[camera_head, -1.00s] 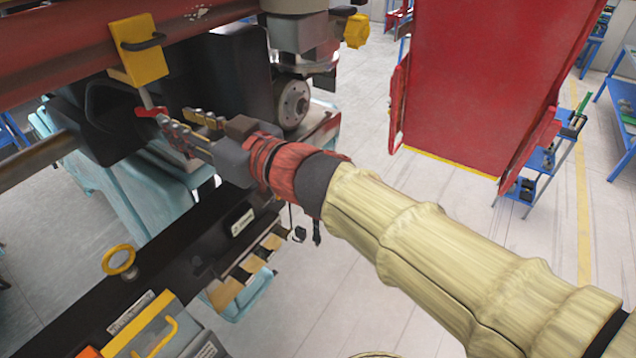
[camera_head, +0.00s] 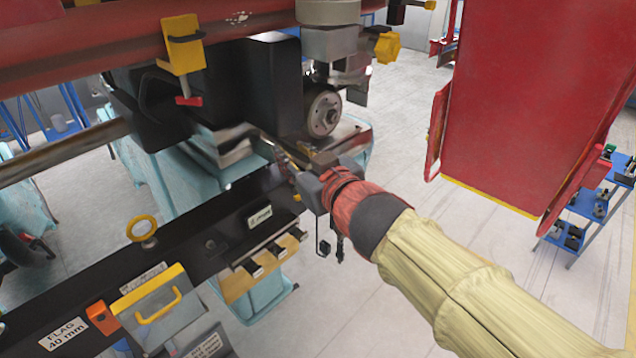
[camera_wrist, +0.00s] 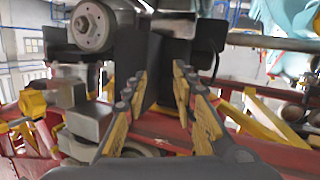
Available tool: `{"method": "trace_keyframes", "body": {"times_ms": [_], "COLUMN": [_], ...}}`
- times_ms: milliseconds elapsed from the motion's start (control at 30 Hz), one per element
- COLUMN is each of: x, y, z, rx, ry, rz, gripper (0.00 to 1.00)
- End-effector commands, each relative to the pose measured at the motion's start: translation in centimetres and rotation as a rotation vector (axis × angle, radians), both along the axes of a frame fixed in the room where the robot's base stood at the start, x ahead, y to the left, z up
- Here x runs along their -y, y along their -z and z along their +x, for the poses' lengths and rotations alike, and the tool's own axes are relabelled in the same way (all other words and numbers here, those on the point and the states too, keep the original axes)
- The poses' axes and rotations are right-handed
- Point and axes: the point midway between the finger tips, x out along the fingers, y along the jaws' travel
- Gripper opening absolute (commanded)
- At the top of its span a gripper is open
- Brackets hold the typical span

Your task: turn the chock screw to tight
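The chock is a yellow block (camera_head: 182,55) with a dark handle loop, hung on the red rail at upper left in the head view. Its screw hangs below it, a thin rod ending in a red crossbar (camera_head: 188,101) that lies about level. My gripper (camera_head: 266,145) is below and to the right of the crossbar, clear of it. The wrist view shows its two yellow-padded fingers (camera_wrist: 160,98) spread apart with nothing held between them. I cannot clearly make out the screw in the wrist view.
The red rail (camera_head: 90,50) runs above, with a black housing (camera_head: 250,90) and a grey wheel (camera_head: 323,114) near my gripper. A black beam (camera_head: 195,235) with a yellow ring (camera_head: 141,228) lies below. A large red panel (camera_head: 540,90) stands right, with open floor beneath.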

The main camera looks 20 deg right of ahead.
Motion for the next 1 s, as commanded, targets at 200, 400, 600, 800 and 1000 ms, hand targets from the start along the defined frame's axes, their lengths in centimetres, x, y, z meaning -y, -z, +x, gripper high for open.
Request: {"method": "trace_keyframes", "body": {"times_ms": [200,400,600,800,1000], "x": [1.8,2.6,2.9,2.9,2.8], "y": [3.1,4.5,4.9,4.8,4.8], "z": [-0.7,-1.1,-1.2,-1.2,-1.2], "rx": [-0.058,-0.091,-0.102,-0.101,-0.100], "ry": [0.066,0.097,0.106,0.106,0.105], "rz": [-0.023,-0.033,-0.037,-0.036,-0.035], "gripper": [0.27,0.27,0.27,0.27,0.27]}}
